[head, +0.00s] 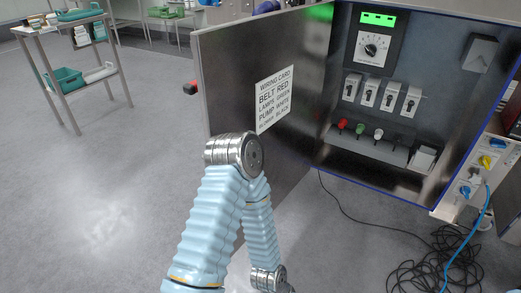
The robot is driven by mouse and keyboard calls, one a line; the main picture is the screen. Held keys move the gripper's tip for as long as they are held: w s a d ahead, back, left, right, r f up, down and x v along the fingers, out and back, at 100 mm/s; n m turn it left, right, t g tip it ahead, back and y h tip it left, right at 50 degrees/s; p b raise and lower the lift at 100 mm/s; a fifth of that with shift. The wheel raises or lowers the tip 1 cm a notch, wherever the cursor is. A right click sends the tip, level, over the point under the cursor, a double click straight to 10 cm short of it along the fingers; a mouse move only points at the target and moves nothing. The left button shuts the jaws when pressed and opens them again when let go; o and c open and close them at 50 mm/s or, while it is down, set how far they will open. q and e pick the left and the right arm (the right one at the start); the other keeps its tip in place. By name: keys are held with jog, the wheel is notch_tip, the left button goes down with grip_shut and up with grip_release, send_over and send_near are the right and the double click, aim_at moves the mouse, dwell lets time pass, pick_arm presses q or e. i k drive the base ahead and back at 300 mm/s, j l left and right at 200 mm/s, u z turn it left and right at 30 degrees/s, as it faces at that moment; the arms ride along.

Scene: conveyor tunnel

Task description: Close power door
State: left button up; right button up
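The power door (235,75) is a dark metal panel with a light rim, standing wide open to the left of the grey power cabinet with blue edges (400,185). Its inner face carries a white wiring card (273,98). A red-tipped dark knob or handle (191,88) sticks out past the door's free edge. One of my arms, in a light blue sleeve, rises from the bottom and bends in front of the door's lower part; I cannot tell whether it touches. Neither gripper is in view.
Inside the cabinet are a dial panel (371,47), several switches (390,97) and coloured plugs on a ledge. Black cable (435,262) lies coiled on the floor at the lower right, with a blue cable beside it. A trolley (75,75) stands at the left.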

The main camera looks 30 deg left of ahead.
aim_at(230, 59)
jog(key=k+j+z, duration=0.1)
jog(key=j, duration=0.25)
jog(key=k+j+z, duration=0.1)
jog(key=k+j, duration=0.15)
jog(key=i+j+z, duration=0.15)
jog(key=j, duration=0.85)
jog(key=j+z, duration=0.1)
jog(key=j, duration=0.85)
jog(key=k+j+z, duration=0.1)
jog(key=k+j, duration=0.45)
jog(key=j, duration=0.15)
jog(key=i+l, duration=0.35)
jog(key=i, duration=0.1)
